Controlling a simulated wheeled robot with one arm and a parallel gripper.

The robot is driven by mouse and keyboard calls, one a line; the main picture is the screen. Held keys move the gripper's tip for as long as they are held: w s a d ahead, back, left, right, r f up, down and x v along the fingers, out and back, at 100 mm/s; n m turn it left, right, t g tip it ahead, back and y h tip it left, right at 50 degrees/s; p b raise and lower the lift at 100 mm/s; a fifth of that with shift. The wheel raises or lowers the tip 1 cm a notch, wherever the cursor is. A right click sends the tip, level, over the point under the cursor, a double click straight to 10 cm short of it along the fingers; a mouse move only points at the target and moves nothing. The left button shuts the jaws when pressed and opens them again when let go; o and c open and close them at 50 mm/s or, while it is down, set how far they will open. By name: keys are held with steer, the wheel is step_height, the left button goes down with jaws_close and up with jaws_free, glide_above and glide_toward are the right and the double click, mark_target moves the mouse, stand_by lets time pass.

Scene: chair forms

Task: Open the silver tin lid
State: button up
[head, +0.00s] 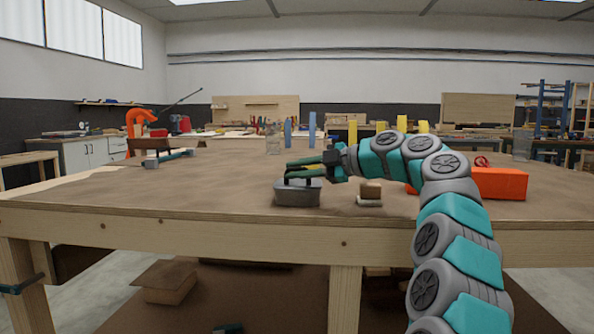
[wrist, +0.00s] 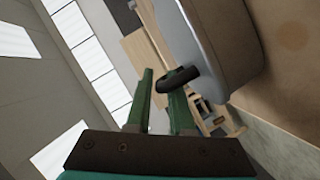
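The silver tin (head: 298,194) stands on the wooden table near its front edge, left of my arm, with its lid down as far as I can see. A dark handle (wrist: 180,78) sticks out from the tin, which fills the upper right of the wrist view (wrist: 222,40). My gripper (head: 290,170) reaches in from the right, just above the tin. Its two green fingers are apart in the wrist view (wrist: 162,84). The handle's end lies at the right fingertip and partly covers it; I cannot tell whether they touch.
A small brown and white block stack (head: 369,193) stands right of the tin. An orange box (head: 499,184) lies behind my arm. A dark brown clamp-like object (head: 158,150) is at the back left. The table (head: 130,195) left of the tin is clear.

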jaws_close()
stand_by(1.2)
